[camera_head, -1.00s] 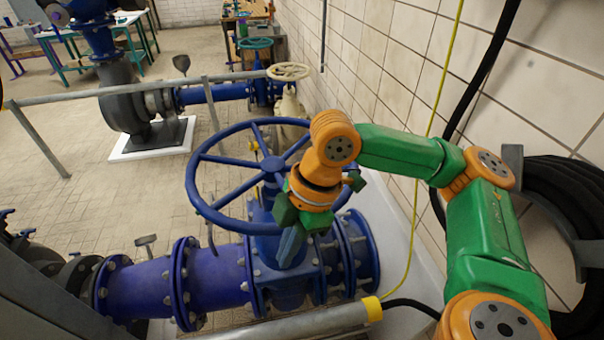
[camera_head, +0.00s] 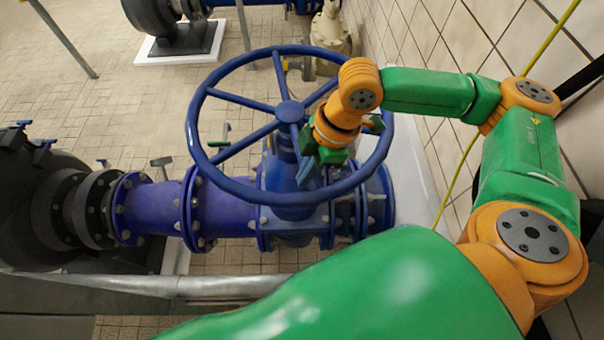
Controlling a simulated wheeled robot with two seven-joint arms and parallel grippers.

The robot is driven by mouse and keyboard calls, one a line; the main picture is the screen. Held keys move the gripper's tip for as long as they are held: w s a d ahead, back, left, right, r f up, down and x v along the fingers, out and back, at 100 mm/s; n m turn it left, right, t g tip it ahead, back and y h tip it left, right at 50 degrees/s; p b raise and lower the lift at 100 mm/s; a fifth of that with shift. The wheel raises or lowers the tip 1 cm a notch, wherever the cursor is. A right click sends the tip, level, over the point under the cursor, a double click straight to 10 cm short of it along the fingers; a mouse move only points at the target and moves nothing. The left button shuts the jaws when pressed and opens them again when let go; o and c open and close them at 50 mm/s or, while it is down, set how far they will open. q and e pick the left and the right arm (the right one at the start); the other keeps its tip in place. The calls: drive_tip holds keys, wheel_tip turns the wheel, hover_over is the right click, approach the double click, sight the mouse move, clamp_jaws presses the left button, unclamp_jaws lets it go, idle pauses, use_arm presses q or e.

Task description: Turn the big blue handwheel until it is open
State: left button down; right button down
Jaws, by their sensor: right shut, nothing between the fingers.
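The big blue handwheel (camera_head: 208,92) lies nearly flat on top of a blue valve in the middle of the head view, with spokes running to a central hub. My right gripper (camera_head: 308,170) is at the wheel's near right part, between hub and rim, pointing down. Its fingers are shut with nothing between them. It overlaps the wheel in the picture; I cannot tell whether it touches a spoke or the rim. The gripper and wrist hide part of the wheel's right side. My left gripper is not in view.
A blue flanged pipe (camera_head: 155,208) runs left from the valve to dark flanges. A grey rail (camera_head: 190,286) crosses in front. The tiled wall (camera_head: 440,50) is close on the right, with a yellow cable. A cream valve (camera_head: 328,30) stands behind.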

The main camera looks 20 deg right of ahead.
drive_tip(key=shift+w+f, duration=0.2)
drive_tip(key=shift+f, duration=0.3)
drive_tip(key=shift+w+f, duration=0.2)
drive_tip(key=shift+f, duration=0.3)
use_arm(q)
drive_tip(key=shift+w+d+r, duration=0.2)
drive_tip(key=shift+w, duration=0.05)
use_arm(e)
drive_tip(key=shift+s+a+f, duration=0.1)
drive_tip(key=shift+s+a, duration=0.1)
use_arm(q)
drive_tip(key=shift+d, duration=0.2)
use_arm(e)
drive_tip(key=shift+w+d, duration=0.1)
drive_tip(key=shift+d, duration=0.1)
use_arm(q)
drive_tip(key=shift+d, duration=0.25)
use_arm(e)
drive_tip(key=shift+d+n, duration=0.2)
drive_tip(key=shift+n, duration=0.1)
